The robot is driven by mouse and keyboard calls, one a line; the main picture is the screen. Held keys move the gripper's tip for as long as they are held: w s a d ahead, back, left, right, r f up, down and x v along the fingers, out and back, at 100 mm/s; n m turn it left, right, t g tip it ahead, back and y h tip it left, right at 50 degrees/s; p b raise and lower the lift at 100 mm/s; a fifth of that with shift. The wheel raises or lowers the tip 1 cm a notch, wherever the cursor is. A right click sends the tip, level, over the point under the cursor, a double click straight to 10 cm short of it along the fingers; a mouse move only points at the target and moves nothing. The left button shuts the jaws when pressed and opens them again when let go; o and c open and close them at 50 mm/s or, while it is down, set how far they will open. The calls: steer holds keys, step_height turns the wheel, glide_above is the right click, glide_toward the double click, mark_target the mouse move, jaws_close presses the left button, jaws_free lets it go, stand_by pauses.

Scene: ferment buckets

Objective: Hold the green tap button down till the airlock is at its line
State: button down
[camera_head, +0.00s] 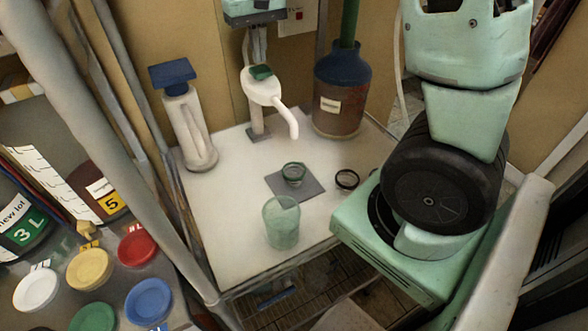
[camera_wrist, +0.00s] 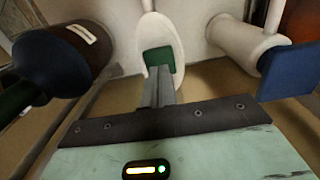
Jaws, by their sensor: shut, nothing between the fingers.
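The white tap (camera_head: 262,92) stands at the back of the pale table with its spout curving down to the right. Its green button (camera_head: 261,73) is on top. My gripper (camera_head: 257,64) is shut and empty, pointing down just above the button. In the wrist view my fingertips (camera_wrist: 158,68) overlap the near edge of the green button (camera_wrist: 158,57); I cannot tell whether they touch it. A small clear cup with a dark green rim (camera_head: 293,173), apparently the airlock, sits on a grey pad (camera_head: 312,187) below the spout. Its line and water level are too small to read.
A green-tinted clear beaker (camera_head: 282,228) and a black ring (camera_head: 347,179) stand nearby. A brown, blue-shouldered vessel (camera_head: 338,100) is right of the tap; a white blue-topped dispenser (camera_head: 184,118) is left. Coloured lids (camera_head: 137,247) lie beyond the post at left.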

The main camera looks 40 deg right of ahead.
steer(key=shift+f, duration=0.25)
steer(key=shift+f+b, duration=0.7)
steer(key=shift+f, duration=0.3)
stand_by(3.0)
step_height(320, 180, up, 6)
steer(key=p, duration=0.6)
steer(key=shift+r, duration=0.2)
steer(key=shift+f, duration=0.1)
steer(key=shift+a, duration=0.1)
